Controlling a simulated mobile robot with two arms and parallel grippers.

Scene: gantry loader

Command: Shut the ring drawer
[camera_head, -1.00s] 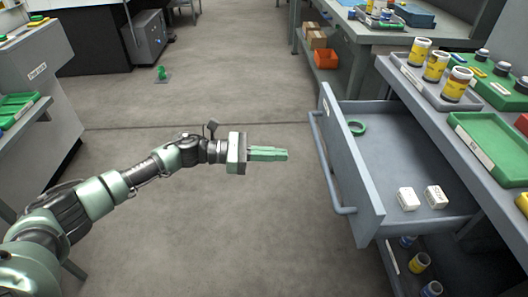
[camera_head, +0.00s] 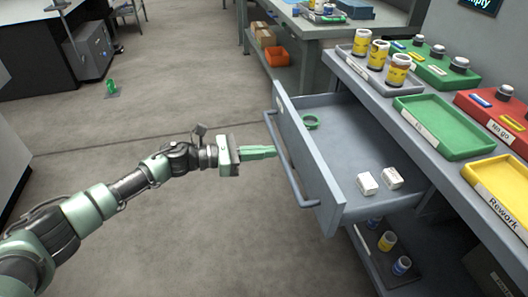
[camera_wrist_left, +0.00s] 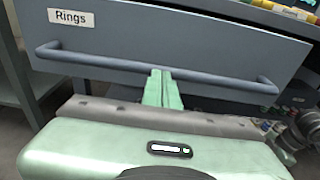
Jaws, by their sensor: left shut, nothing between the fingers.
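The ring drawer (camera_head: 322,172) stands pulled out from the grey bench, its front facing my left arm. A green ring (camera_head: 311,121) and two small white boxes (camera_head: 379,181) lie in it. Its long bar handle (camera_head: 292,165) runs along the front. In the left wrist view the drawer front (camera_wrist_left: 190,45) carries a "Rings" label (camera_wrist_left: 72,17). My left gripper (camera_head: 276,152) is shut and empty, its fingertips at the handle bar. The wrist view shows the fingertips (camera_wrist_left: 161,74) around the middle of the bar; I cannot tell whether they touch. My right gripper is not in view.
On the bench top above the drawer are yellow jars (camera_head: 378,54), a green tray (camera_head: 450,124), a red tray (camera_head: 500,110) and a yellow "Rework" tray (camera_head: 497,190). A lower shelf (camera_head: 375,262) holds more jars.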

